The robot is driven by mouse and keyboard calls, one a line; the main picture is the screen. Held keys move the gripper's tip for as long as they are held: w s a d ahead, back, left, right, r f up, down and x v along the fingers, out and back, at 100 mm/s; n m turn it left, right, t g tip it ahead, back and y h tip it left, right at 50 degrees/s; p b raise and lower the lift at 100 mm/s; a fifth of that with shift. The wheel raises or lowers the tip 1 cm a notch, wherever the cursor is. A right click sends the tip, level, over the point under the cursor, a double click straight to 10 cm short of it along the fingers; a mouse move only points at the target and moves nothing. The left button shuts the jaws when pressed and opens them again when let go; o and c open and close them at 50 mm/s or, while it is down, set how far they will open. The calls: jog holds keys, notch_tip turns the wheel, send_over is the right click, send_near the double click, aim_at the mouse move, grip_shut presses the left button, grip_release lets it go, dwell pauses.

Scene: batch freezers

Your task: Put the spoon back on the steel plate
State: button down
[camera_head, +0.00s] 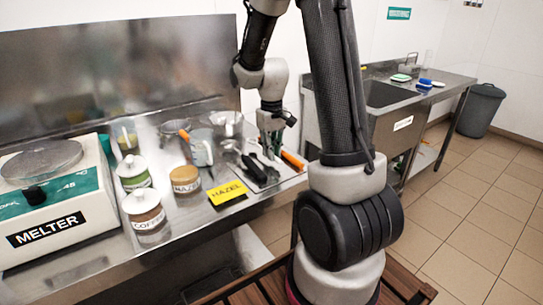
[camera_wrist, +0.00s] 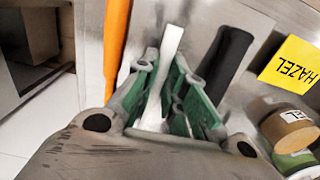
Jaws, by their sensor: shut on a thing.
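My gripper (camera_head: 271,138) is low over the steel plate (camera_head: 273,184) at the right end of the bench. In the wrist view, my gripper (camera_wrist: 168,85) has its green pads closed around the pale steel handle of the spoon (camera_wrist: 172,42). The spoon lies between an orange handle (camera_wrist: 115,42) and a black handle (camera_wrist: 226,60). The steel plate (camera_wrist: 190,15) is beneath them. The spoon's far end is hidden by the gripper, and I cannot tell whether the spoon touches the plate.
A yellow HAZEL card (camera_head: 227,192) lies near the bench's front edge. Labelled jars, including COFFEE (camera_head: 144,212), a steel jug (camera_head: 201,150) and the melter (camera_head: 55,195) stand to the left. A sink (camera_head: 385,93) is at the back right.

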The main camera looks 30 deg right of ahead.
jog(key=shift+f, duration=0.95)
jog(key=shift+f, duration=0.15)
jog(key=c, duration=1.5)
grip_release()
notch_tip(320, 180, up, 12)
jog(key=s+a+r+t, duration=0.1)
jog(key=s+r, duration=0.2)
jog(key=s, duration=0.3)
jog(key=s+a+r+t, duration=0.2)
jog(key=s, duration=0.5)
jog(key=s+a+r+t, duration=0.1)
jog(key=s+a+r, duration=0.1)
jog(key=s, duration=0.5)
jog(key=shift+s+a+r, duration=0.1)
jog(key=shift+a+r, duration=0.1)
jog(key=shift+r, duration=0.6)
